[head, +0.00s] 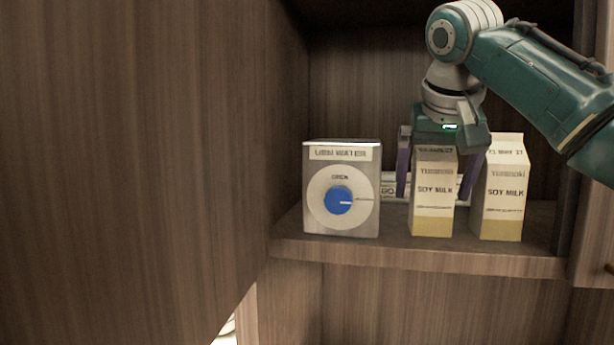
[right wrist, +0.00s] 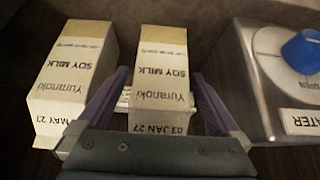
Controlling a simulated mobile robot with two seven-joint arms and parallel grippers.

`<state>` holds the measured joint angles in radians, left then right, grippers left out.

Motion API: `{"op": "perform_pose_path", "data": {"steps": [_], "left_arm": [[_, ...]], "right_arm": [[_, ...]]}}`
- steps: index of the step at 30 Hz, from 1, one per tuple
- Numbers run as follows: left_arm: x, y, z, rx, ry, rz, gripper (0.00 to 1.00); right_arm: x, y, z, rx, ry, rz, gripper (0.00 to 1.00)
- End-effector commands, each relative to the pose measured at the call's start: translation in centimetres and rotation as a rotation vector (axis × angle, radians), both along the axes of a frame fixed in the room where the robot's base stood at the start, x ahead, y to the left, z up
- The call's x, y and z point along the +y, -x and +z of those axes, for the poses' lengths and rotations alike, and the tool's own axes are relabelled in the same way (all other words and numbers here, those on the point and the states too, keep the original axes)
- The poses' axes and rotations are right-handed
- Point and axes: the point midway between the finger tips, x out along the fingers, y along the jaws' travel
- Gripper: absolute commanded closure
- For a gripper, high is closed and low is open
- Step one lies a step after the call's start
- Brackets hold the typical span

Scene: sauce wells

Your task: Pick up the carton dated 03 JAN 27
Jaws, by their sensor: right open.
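A soy milk carton (head: 434,200) stands upright on the cabinet shelf. In the right wrist view the same carton (right wrist: 164,75) shows upside down and reads 03 JAN 27 near its top. My right gripper (head: 434,190) is open, with one purple finger on each side of this carton; in the right wrist view the fingers (right wrist: 163,85) show a gap on either side of it. A second soy milk carton (head: 503,195) stands just to the right; its date in the right wrist view (right wrist: 75,75) ends in MAY 27, partly cut off. My left gripper is not in view.
A metal box with a blue dial (head: 337,225) stands left of the cartons, close to one finger. A low white labelled item (head: 389,190) lies behind the cartons. The shelf's front edge (head: 420,258) is clear; a cabinet wall stands at the right.

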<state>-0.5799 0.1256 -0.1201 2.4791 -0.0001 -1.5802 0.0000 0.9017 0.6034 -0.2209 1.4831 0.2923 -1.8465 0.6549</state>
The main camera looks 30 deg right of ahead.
Motion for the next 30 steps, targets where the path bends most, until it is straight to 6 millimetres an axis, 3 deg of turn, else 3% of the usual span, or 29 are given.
{"op": "perform_pose_path", "data": {"steps": [1,3,12,30], "left_arm": [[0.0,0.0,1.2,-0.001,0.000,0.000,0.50],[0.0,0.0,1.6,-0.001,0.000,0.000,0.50],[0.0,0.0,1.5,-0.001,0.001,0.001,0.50],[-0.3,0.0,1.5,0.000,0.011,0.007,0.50]], "right_arm": [[-0.2,-0.2,-0.1,0.007,-0.001,-0.002,0.00],[-0.5,-0.6,-0.8,0.005,-0.001,-0.002,0.00],[-0.7,-0.8,-1.6,-0.001,0.000,-0.001,0.00],[-0.7,-0.8,-1.6,0.000,0.000,-0.001,0.68]]}}
